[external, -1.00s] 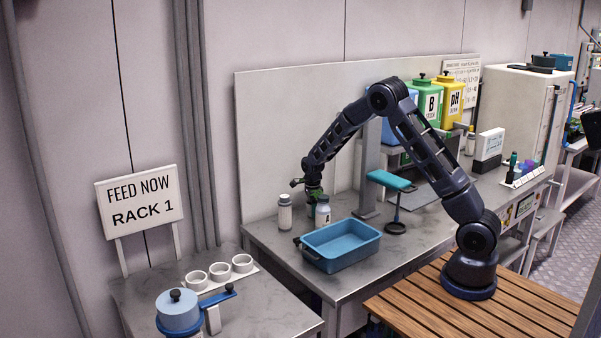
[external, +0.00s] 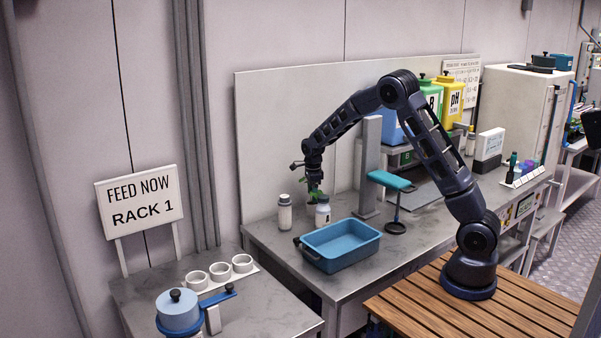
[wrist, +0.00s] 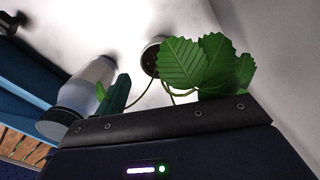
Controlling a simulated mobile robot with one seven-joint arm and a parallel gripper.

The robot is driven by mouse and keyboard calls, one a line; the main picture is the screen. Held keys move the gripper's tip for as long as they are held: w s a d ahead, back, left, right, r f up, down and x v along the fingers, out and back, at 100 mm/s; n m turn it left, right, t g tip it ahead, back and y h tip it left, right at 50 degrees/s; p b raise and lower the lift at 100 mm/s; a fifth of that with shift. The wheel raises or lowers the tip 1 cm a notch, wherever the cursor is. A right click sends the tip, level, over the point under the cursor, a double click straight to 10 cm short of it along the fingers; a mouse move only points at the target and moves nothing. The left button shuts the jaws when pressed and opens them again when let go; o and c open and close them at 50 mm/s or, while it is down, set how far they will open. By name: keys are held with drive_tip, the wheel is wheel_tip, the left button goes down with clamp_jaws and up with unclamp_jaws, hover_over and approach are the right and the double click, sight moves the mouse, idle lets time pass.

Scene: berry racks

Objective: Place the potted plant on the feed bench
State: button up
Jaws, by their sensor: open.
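The potted plant shows as green leaves (external: 316,191) just below my gripper (external: 313,178) in the external view. My gripper is open and points down over the plant. A sign reading FEED NOW RACK 1 (external: 140,202) stands behind a lower bench (external: 265,305) at the left.
A blue tray (external: 340,247) lies in front. A grey post (external: 368,170) and teal-topped stand (external: 390,182) are to the right. Three white cups (external: 220,272) and a blue pot (external: 178,310) occupy the left bench.

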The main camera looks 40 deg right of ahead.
wheel_tip(320, 180, up, 5)
drive_tip(key=shift+f, duration=0.2)
drive_tip(key=s+d+r+n+t, duration=0.1)
drive_tip(key=s+d+r+n, duration=0.25)
drive_tip(key=s+r, duration=0.3)
drive_tip(key=s+d+r+n+y, duration=0.1)
drive_tip(key=s+d+r+n, duration=0.25)
drive_tip(key=s+r, duration=0.3)
drive_tip(key=s+d+r+n+t, duration=0.1)
drive_tip(key=s+d+r+n, duration=0.1)
drive_tip(key=s+r+n, duration=0.35)
drive_tip(key=s+d+n+t, duration=0.1)
drive_tip(key=s+n, duration=0.4)
drive_tip(key=s, duration=0.9)
drive_tip(key=s+d+r+n+t+h, duration=0.1)
drive_tip(key=s+d+n, duration=0.3)
drive_tip(key=s, duration=1)
drive_tip(key=shift+s+r+n+t, duration=0.3)
drive_tip(key=shift+n, duration=0.55)
